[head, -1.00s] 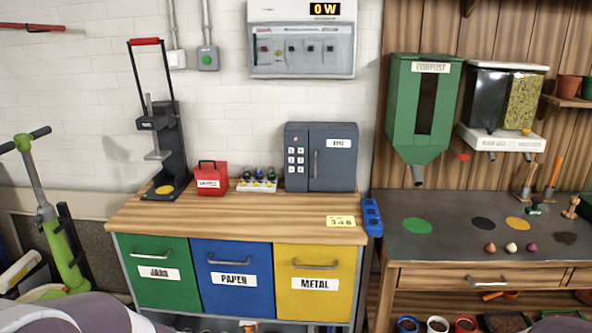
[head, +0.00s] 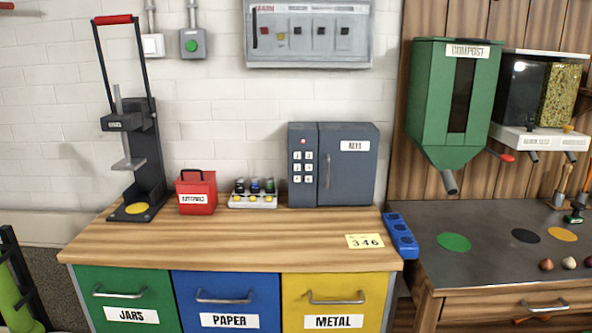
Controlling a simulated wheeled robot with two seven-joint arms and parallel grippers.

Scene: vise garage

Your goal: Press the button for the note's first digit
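A yellow note (head: 365,241) reading "346" lies flat near the front right of the wooden bench top. A dark grey key safe (head: 347,165) labelled "KEYS" stands at the back of the bench. Its left panel has a keypad (head: 302,167) with several small white keys in two columns and a red light above them. The digits on the keys are too small to read surely. The safe door, with a vertical handle, is shut. Neither of my grippers is in view.
A red box (head: 196,191), a tray of small bottles (head: 253,194) and a tall can press (head: 135,130) stand left of the safe. A blue power strip (head: 401,236) lies at the bench's right edge.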

